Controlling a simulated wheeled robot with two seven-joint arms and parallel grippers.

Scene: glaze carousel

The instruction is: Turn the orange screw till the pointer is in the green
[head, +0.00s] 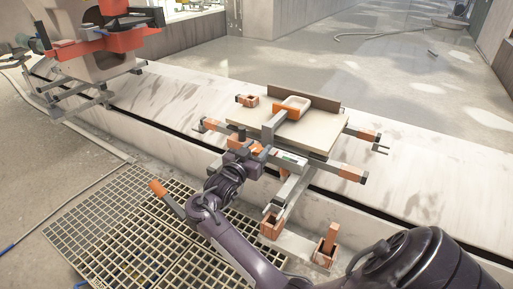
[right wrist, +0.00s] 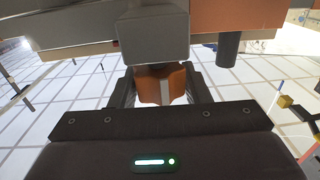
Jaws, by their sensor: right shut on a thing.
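The carousel fixture (head: 325,137) stands on the pale ledge, a cream board on a grey frame with orange parts. My right gripper (head: 247,152) is at its near left side, below the board. In the right wrist view the orange screw (right wrist: 160,85), with a pale stripe down its front, sits under a grey block between the two dark fingers of my right gripper (right wrist: 158,92). The gripper is shut on it. A small strip with some green (head: 289,157) shows on the frame right of the gripper; the pointer is too small to make out. My left gripper is out of view.
A red and grey machine (head: 95,45) stands at the far left of the ledge. Yellowish floor grating (head: 95,215) lies at the front left. An orange box with an upright post (head: 326,247) is at the front. The ledge left of the fixture is clear.

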